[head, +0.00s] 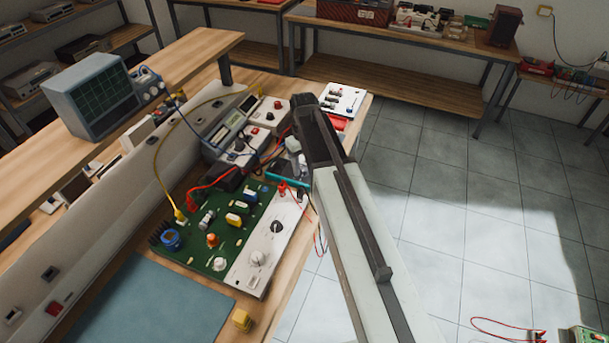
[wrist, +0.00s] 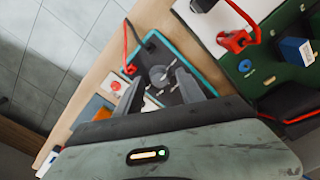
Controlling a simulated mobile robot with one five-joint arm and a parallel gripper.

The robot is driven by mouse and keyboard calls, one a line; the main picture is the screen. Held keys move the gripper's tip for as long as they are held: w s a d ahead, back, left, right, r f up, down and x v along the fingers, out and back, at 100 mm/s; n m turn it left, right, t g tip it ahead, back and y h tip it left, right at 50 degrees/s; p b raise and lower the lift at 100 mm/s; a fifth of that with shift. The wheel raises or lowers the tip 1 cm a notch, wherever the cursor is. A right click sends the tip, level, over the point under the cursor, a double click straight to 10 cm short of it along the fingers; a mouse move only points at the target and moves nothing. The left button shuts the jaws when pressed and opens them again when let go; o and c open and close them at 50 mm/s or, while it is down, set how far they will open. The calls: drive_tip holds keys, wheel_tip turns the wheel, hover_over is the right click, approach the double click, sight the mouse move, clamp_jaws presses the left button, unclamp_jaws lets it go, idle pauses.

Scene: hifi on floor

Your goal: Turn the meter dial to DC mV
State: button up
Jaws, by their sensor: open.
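The meter (wrist: 172,52) is dark grey with a teal edge and lies on the wooden bench. Its round grey dial (wrist: 159,75), with a pale pointer, shows in the wrist view between the fingers of my gripper (wrist: 160,80). The fingers are apart, one on each side of the dial; I cannot tell whether they touch it. The dial's markings are too small to read. A red lead and a black lead are plugged in at the meter's end. In the head view only the meter's teal edge (head: 286,179) shows clearly, partly hidden by my arm.
A green and white circuit board (head: 228,228) with knobs and a red clip lies beside the meter. Instruments and cables (head: 238,135) crowd the bench behind it. An oscilloscope (head: 97,92) stands on the shelf.

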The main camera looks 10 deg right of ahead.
drive_tip(key=shift+f, duration=0.55)
drive_tip(key=shift+r, duration=0.1)
clamp_jaws()
drive_tip(key=shift+d, duration=0.25)
drive_tip(key=shift+a, duration=0.25)
